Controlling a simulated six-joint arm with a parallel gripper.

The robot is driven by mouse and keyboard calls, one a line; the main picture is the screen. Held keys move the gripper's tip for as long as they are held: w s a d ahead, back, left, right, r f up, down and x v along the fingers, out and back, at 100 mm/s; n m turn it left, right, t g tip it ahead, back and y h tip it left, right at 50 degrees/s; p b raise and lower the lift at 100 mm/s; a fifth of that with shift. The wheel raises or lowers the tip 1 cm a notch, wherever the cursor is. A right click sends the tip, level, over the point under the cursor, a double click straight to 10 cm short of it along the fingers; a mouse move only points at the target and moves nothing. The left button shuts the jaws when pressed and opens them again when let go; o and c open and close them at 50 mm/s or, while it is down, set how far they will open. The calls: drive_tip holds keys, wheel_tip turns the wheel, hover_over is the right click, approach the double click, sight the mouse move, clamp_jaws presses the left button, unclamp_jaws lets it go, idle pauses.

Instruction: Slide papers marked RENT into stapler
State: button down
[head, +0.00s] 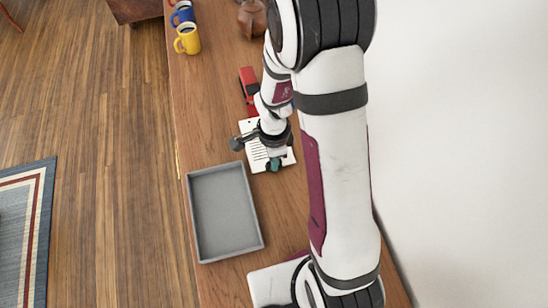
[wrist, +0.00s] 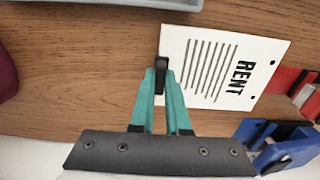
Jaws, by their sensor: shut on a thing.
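The white papers marked RENT (wrist: 222,66) lie flat or just above the wooden table, with lines of print and two dark holes near the edge by the word. They also show in the head view (head: 256,152), partly hidden by my wrist. My gripper (wrist: 160,75) has teal fingers and is shut at the papers' edge opposite the word, where a small black piece sits between the fingertips. A red stapler (wrist: 292,80) is close beside the RENT edge; I cannot tell whether they touch. It also shows in the head view (head: 248,84).
A blue device (wrist: 270,132), perhaps another stapler, stands below the red one in the wrist view. A grey tray (head: 256,222) lies near the table's left edge. Yellow (head: 187,39) and blue (head: 182,14) mugs and a brown object (head: 252,18) stand at the far end.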

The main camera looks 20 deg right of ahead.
drive_tip(key=shift+w, duration=0.1)
drive_tip(key=shift+w, duration=0.9)
drive_tip(key=shift+w, duration=0.15)
drive_tip(key=shift+w, duration=0.7)
drive_tip(key=shift+w, duration=0.1)
drive_tip(key=shift+w, duration=0.5)
drive_tip(key=shift+w, duration=0.25)
drive_tip(key=shift+f, duration=0.2)
